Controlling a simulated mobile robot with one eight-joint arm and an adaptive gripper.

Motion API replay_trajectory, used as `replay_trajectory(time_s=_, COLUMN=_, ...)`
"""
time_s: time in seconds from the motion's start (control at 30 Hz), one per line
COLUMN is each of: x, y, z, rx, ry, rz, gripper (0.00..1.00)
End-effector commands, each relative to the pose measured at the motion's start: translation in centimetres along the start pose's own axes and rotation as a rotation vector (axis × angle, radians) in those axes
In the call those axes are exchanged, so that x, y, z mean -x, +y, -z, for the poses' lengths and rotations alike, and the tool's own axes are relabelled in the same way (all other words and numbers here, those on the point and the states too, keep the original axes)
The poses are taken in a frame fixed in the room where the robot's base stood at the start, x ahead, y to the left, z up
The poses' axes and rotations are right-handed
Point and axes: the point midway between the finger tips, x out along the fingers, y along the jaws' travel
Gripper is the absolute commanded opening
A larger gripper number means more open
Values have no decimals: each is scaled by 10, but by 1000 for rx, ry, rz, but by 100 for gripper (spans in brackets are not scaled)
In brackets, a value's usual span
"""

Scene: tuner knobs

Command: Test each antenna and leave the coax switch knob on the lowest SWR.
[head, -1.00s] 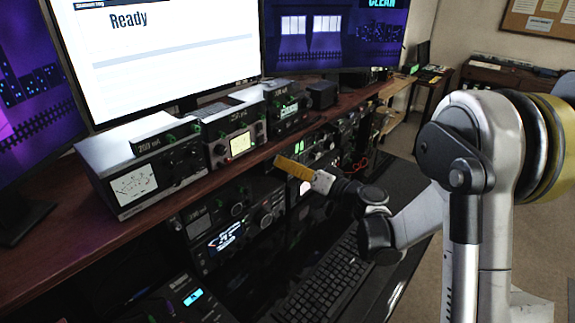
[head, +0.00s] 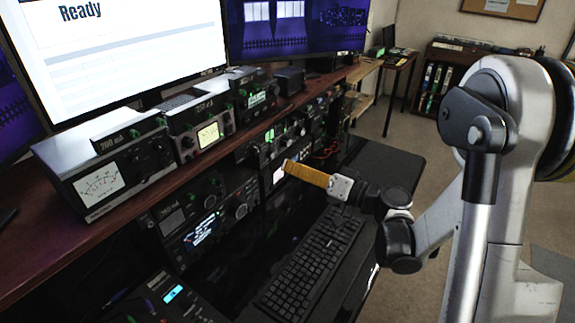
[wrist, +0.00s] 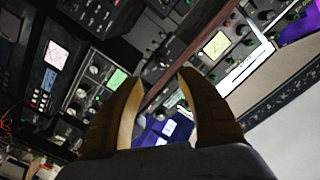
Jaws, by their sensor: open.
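My gripper (head: 290,167), with orange-brown fingers, reaches in front of the radios below the shelf in the head view. In the wrist view its fingers (wrist: 160,78) stand apart with nothing between them. A box with a white needle meter (head: 98,186) and a "200 mA" label sits at the left on the shelf. Several knobs show on these units. I cannot tell which is the coax switch knob, and the meter readings are too small to read.
A large monitor (head: 130,50) reads "Ready" above the wooden shelf (head: 60,232). A radio with a lit display (head: 200,231) sits below it. A keyboard (head: 312,262) lies on the dark desk under my arm. Open floor (head: 425,150) lies to the right.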

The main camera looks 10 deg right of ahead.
Motion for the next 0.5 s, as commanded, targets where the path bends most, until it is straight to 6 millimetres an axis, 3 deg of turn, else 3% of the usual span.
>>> replay_trajectory(time_s=0.17, x=0, y=0, z=0, rx=0, ry=0, rz=0, gripper=45)
replay_trajectory(time_s=0.3, x=0, y=0, z=0, rx=0, ry=0, rz=0, gripper=4)
replay_trajectory(time_s=0.33, x=0, y=0, z=0, rx=0, ry=0, rz=0, gripper=0)
replay_trajectory(time_s=0.5, x=0, y=0, z=0, rx=0, ry=0, rz=0, gripper=0)
